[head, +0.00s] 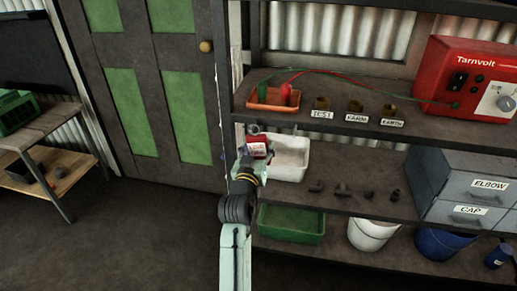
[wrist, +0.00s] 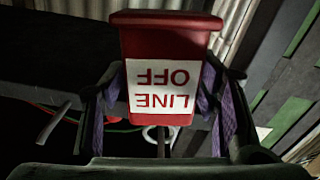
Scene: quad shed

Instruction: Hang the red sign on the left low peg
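The red sign (wrist: 165,45) with a white label reading LINE OFF sits between the fingers of my gripper (wrist: 160,105). Its lettering is upside down in the wrist view. The purple finger pads press on its two sides, so my gripper is shut on it. In the head view, the sign (head: 257,147) is held at the left end of the shelving, in front of a white tray, with my gripper (head: 250,160) partly hiding it. A grey rod (wrist: 53,122) shows left of the sign in the wrist view; I cannot tell whether it is the left low peg.
The upper shelf (head: 330,112) bears an orange tray (head: 272,98), labelled cups and a red Tarnvolt box (head: 465,80). Below are a white tray (head: 292,157), pipe fittings and grey drawers (head: 475,185). A green-panelled door (head: 150,90) and open floor lie left.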

